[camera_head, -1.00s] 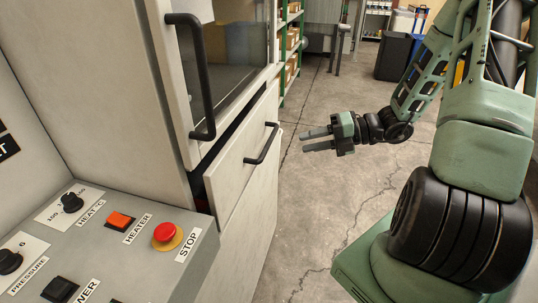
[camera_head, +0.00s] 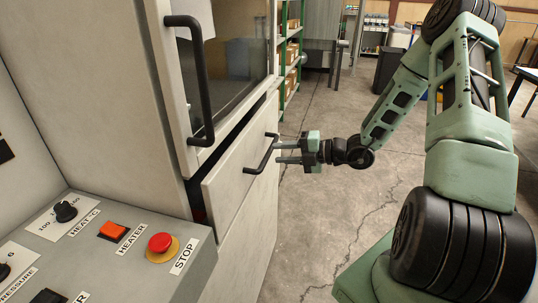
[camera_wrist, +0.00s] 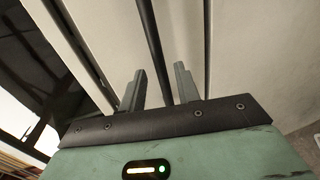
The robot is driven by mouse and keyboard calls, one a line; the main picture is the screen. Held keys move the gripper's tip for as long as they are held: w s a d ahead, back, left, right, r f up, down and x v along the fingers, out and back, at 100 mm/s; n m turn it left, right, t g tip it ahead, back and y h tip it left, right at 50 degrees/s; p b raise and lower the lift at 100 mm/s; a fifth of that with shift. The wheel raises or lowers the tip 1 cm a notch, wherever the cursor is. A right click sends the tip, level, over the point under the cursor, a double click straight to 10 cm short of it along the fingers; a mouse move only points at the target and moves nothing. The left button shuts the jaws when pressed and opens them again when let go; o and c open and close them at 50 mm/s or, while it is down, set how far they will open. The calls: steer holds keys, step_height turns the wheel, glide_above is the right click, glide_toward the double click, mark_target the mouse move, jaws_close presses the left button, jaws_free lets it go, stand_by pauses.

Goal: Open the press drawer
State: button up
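The press drawer (camera_head: 228,178) has a pale front with a black bar handle (camera_head: 262,155). It stands slightly out from the press body, with a dark gap along its top and left edge. My gripper (camera_head: 283,153) is just right of the handle, its fingers pointing left at it. In the wrist view my gripper (camera_wrist: 158,85) is open, its two fingers apart. The dark handle bar (camera_wrist: 153,45) runs between the fingers in that picture, and I cannot tell whether they touch it. The pale drawer front lies behind.
Above the drawer is the press door with a long black handle (camera_head: 197,85). A control panel with a red stop button (camera_head: 160,243) and an orange heater switch (camera_head: 114,230) is at lower left. The concrete floor (camera_head: 310,225) right of the press is clear. Green shelves stand behind.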

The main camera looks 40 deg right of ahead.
mark_target(269, 151)
steer(key=shift+x, duration=2.3)
jaws_close()
steer(key=f+p+v, duration=0.3)
steer(key=v, duration=1.1)
steer(key=s+f+p+v, duration=0.1)
steer(key=f+p+v, duration=0.2)
steer(key=v, duration=1)
steer(key=d+f+p+v, duration=0.1)
steer(key=f+p+v, duration=0.2)
steer(key=v, duration=1.1)
steer(key=shift+s+d+p, duration=0.3)
steer(key=shift+s+p, duration=0.3)
steer(key=shift+p, duration=0.15)
steer(key=shift+r, duration=0.15)
